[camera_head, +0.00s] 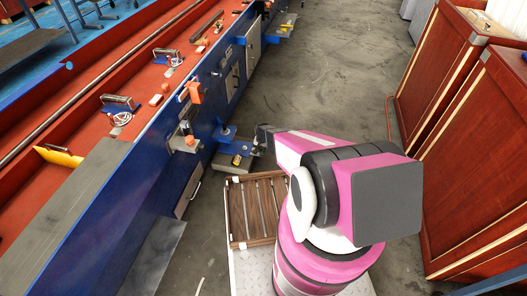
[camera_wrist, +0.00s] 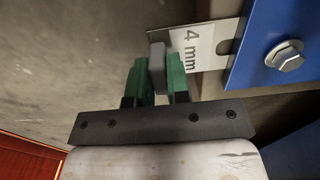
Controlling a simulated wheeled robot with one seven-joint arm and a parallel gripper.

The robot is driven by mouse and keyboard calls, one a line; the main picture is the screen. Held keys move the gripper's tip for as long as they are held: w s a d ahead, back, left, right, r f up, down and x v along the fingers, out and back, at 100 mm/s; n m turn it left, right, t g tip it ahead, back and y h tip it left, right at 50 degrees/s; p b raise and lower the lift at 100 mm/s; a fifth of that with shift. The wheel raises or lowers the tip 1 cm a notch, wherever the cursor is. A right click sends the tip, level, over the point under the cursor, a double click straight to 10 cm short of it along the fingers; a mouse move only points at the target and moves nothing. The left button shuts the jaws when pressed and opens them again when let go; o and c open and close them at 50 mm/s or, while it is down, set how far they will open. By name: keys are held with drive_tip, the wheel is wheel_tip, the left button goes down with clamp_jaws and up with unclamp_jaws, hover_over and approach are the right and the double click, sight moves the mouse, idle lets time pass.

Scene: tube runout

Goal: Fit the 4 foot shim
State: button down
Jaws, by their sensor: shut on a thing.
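My gripper (camera_wrist: 158,75) is shut, with its green fingers on the grey tab of a metal shim (camera_wrist: 197,42) marked "4 mm". The shim points away to the right, and its far edge lies close to the edge of a blue foot plate (camera_wrist: 245,68) with a bolt (camera_wrist: 285,55). I cannot tell whether its edge is under the plate. In the head view my gripper (camera_head: 262,142) is beside the foot (camera_head: 233,158) at the base of the blue machine. The shim is too small to make out there.
The long blue machine (camera_head: 150,165) with red troughs runs along the left. A slatted wooden rack (camera_head: 252,210) lies just in front of the foot. Red-brown crates (camera_head: 480,150) stand on the right. The grey floor (camera_head: 330,60) is open between them.

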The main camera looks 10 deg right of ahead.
drive_tip(key=shift+w+a, duration=0.3)
drive_tip(key=shift+a, duration=0.35)
drive_tip(key=shift+w+a, duration=0.25)
drive_tip(key=shift+a, duration=0.45)
drive_tip(key=shift+w+a, duration=0.3)
drive_tip(key=shift+a, duration=0.35)
drive_tip(key=c, duration=1)
unclamp_jaws()
wheel_tip(320, 180, up, 11)
drive_tip(key=shift+f, duration=0.1)
drive_tip(key=s+d+r+n, duration=0.2)
drive_tip(key=s+d+r, duration=0.1)
drive_tip(key=s+r, duration=1.1)
drive_tip(key=s+d+r+n, duration=0.2)
drive_tip(key=s+r, duration=1.2)
drive_tip(key=r, duration=0.8)
drive_tip(key=shift+s+d+r+n, duration=0.2)
drive_tip(key=shift+s+d+n, duration=0.15)
drive_tip(key=shift+d, duration=0.5)
